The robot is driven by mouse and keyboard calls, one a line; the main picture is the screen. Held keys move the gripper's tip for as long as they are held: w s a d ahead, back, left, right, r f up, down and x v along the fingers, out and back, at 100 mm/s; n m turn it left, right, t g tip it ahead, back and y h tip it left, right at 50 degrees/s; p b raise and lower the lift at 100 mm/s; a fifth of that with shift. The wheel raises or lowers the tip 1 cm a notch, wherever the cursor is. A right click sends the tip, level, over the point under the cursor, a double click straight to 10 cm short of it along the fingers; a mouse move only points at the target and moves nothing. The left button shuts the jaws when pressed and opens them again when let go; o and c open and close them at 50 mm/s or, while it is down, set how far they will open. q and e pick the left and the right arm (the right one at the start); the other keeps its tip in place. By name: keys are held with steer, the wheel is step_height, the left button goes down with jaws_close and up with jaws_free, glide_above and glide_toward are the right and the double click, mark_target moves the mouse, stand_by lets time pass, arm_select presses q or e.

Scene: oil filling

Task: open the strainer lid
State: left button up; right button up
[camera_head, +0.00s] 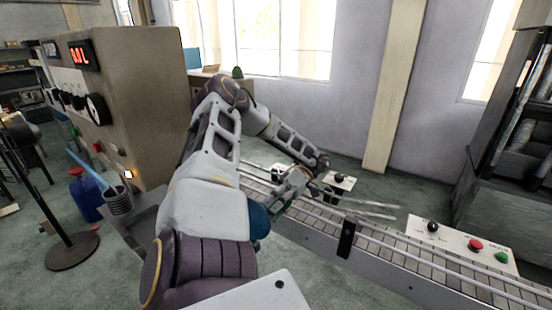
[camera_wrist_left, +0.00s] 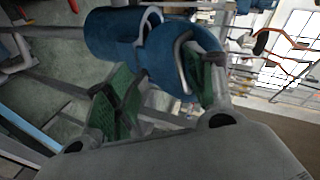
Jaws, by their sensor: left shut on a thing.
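The blue strainer (camera_head: 259,222) is mostly hidden behind my left arm in the head view. In the left wrist view its blue body (camera_wrist_left: 112,35) lies across the top, with a blue rounded lid (camera_wrist_left: 205,38) at its right end and a curved grey metal bar beside it. My left gripper (camera_head: 287,192) reaches back down to the strainer above the conveyor. In the left wrist view, its green-padded fingers (camera_wrist_left: 162,82) are at the lid, shut on it; the exact contact is partly hidden. I cannot tell how far the lid is open. My right gripper is out of view.
A conveyor (camera_head: 400,262) with side rails runs to the lower right. A button panel (camera_head: 465,243) stands behind it. A tall beige cabinet (camera_head: 140,85) stands at left, with a blue can (camera_head: 86,200) on the floor. A dark machine (camera_head: 510,190) stands at right.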

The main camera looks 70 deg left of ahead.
arm_select(q)
steer(key=shift+a+f, duration=0.15)
steer(key=shift+f, duration=0.15)
steer(key=shift+c, duration=0.4)
steer(key=shift+w, duration=0.15)
steer(key=shift+c, duration=0.2)
steer(key=v, duration=0.7)
steer(key=shift+r, duration=0.35)
steer(key=shift+w, duration=0.1)
steer(key=shift+r, duration=0.15)
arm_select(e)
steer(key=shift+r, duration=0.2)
arm_select(q)
step_height(320, 180, up, 10)
steer(key=p, duration=1)
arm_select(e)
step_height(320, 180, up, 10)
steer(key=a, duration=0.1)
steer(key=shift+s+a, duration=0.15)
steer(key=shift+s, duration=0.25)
